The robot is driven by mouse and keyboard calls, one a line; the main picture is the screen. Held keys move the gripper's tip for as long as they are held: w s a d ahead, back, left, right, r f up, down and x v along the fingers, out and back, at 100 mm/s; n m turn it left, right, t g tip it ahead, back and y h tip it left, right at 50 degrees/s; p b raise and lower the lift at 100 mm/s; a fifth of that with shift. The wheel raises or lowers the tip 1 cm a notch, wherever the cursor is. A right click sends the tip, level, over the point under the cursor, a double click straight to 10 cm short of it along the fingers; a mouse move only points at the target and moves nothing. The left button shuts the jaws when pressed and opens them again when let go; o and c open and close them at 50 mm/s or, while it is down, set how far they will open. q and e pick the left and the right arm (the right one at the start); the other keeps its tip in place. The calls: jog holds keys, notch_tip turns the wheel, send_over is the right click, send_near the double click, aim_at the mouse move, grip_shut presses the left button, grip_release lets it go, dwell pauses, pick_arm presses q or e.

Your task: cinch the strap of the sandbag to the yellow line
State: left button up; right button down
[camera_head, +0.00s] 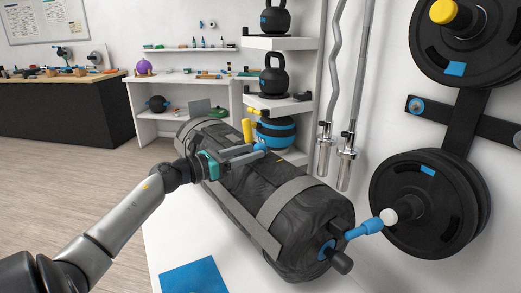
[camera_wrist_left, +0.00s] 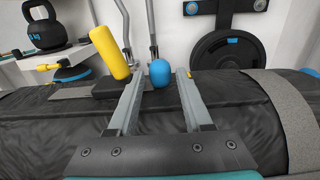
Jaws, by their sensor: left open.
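The dark grey sandbag (camera_head: 270,190) lies lengthwise on a white surface, with light grey bands (camera_head: 285,197) around it. My left gripper (camera_head: 262,152) is over the far part of the bag, with its two fingers apart. In the left wrist view, a blue rounded knob (camera_wrist_left: 160,73) shows between the fingertips, with no clear contact. A yellow upright piece (camera_head: 247,130) stands just beyond the gripper; it also shows in the left wrist view (camera_wrist_left: 110,52). The strap's loose end and a yellow line cannot be made out clearly. My right gripper is out of view.
Weight plates (camera_head: 415,205) hang on the right wall. Shelves with kettlebells (camera_head: 275,75) stand behind. A blue mat (camera_head: 194,277) lies in front; the white surface around it is clear.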

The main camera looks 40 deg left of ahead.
aim_at(255, 150)
pick_arm(q)
jog(key=shift+x, duration=1.9)
jog(key=shift+c, duration=0.2)
grip_shut()
